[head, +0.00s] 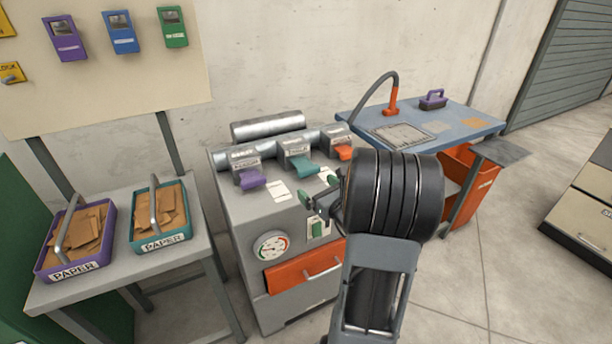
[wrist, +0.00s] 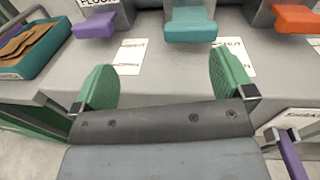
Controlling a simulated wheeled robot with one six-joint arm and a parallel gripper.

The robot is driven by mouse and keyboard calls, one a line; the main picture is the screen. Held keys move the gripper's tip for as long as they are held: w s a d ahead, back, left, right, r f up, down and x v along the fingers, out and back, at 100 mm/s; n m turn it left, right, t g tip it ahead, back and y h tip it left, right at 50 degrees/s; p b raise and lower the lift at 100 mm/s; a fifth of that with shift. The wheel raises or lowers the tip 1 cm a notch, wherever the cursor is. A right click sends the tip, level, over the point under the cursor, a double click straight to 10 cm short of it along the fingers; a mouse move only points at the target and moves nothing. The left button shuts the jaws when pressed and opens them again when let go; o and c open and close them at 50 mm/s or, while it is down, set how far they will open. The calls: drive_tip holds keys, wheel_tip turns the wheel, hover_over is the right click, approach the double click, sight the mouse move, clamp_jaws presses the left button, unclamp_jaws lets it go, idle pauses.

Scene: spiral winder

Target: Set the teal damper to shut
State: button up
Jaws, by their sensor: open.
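The teal damper (head: 303,165) is the middle of three levers on the grey machine. Its handle sticks out toward me below a metal duct. In the wrist view the teal handle (wrist: 190,24) is at the top, a little right of centre. My gripper (head: 318,205) is in front of the machine's top, below the teal handle in the head view. In the wrist view its two green fingers (wrist: 168,88) are wide apart with nothing between them, and the teal handle lies beyond them, not touched.
A purple lever (head: 252,179) is left of the teal one and an orange lever (head: 344,153) is right. White labels (wrist: 130,57) lie on the machine top. Paper trays (head: 160,238) stand on the left table. A blue bench (head: 450,125) stands at right.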

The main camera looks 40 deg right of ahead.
sight(307, 166)
drive_tip(key=w+d, duration=0.1)
drive_tip(key=w, duration=0.3)
drive_tip(key=w+d+f+m+h, duration=0.1)
drive_tip(key=w+d, duration=0.1)
drive_tip(key=w, duration=0.2)
drive_tip(key=w+d+m+h, duration=0.1)
drive_tip(key=w+d, duration=0.1)
drive_tip(key=w, duration=0.2)
drive_tip(key=shift+w+f, duration=0.15)
drive_tip(key=shift+w, duration=0.25)
drive_tip(key=shift+c, duration=0.5)
